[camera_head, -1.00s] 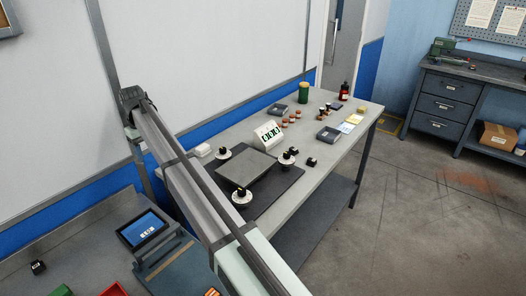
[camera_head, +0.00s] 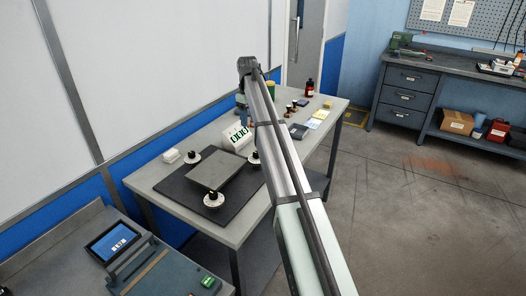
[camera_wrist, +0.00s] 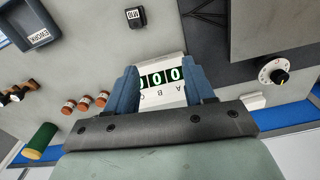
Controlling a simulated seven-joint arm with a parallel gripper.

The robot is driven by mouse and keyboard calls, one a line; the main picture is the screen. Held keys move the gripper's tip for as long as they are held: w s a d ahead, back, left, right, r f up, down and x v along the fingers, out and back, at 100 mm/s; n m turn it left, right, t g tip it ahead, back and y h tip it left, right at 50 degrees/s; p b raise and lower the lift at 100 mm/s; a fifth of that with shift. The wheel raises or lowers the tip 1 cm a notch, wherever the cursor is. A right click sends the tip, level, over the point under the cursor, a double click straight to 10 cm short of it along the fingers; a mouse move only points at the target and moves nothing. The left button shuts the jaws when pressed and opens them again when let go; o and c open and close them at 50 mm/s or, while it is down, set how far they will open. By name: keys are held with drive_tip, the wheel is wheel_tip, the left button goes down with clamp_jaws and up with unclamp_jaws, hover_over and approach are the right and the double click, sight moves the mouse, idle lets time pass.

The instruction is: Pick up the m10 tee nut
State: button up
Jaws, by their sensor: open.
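In the wrist view a small black block marked M10 (camera_wrist: 135,17), which looks like the m10 tee nut, lies on the grey bench near the top edge. My gripper (camera_wrist: 163,80) is open, its two blue fingers spread with nothing held between them. The block is beyond the fingertips, up and slightly left in that picture, and apart from them. In the head view my arm crosses the bench and hides the block; my gripper (camera_head: 242,110) hangs small and partly hidden near the counter display.
A white counter display (camera_wrist: 162,78) shows between and below the fingers. A grey labelled tray (camera_wrist: 40,38), several copper-coloured cylinders (camera_wrist: 84,103) and a green cylinder (camera_wrist: 41,140) are at left. A white dial (camera_wrist: 273,72) and dark mat (camera_wrist: 282,25) are at right.

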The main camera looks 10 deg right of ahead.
drive_tip(key=d, duration=0.6)
drive_tip(key=f, duration=0.8)
drive_tip(key=shift+s+d+f, duration=0.1)
drive_tip(key=shift+s+d, duration=0.05)
drive_tip(key=shift+s, duration=0.15)
drive_tip(key=shift+a+f, duration=0.2)
drive_tip(key=shift+f, duration=1.1)
drive_tip(key=shift+a+f, duration=0.2)
drive_tip(key=shift+f, duration=1.1)
drive_tip(key=shift+c, duration=0.3)
drive_tip(key=c, duration=0.9)
